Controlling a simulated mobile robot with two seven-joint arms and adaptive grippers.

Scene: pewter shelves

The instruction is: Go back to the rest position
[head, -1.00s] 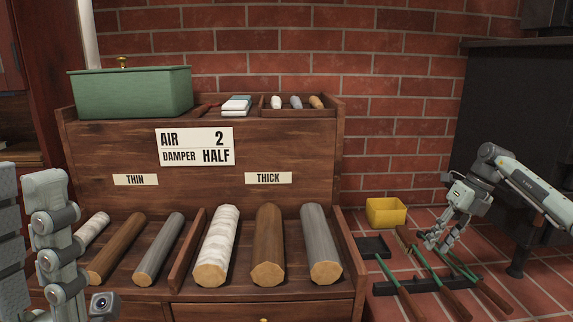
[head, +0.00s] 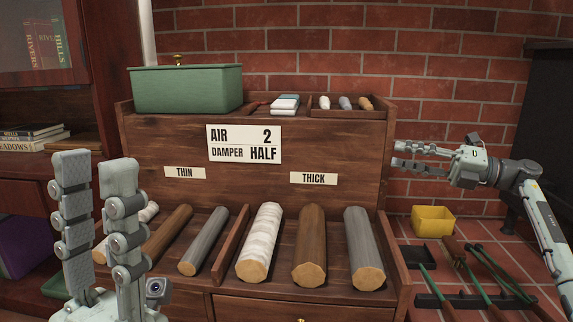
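My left gripper (head: 95,162) stands upright in the lower left foreground of the head view. Its two fingers are apart with nothing between them. It covers part of the thin logs. My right gripper (head: 395,154) is at the right, pointing left, in front of or beside the right edge of the wooden shelf unit (head: 345,150); the exact depth is unclear. Its fingers are spread and empty. It is above the yellow bin (head: 433,221) and the green-handled tools.
Thin logs (head: 205,240) and thick logs (head: 310,246) lie in the unit's compartments. A green box (head: 187,89) and small items stand on its top. Green-handled tools (head: 478,275) and a black pan (head: 420,256) are on the tiled floor at right.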

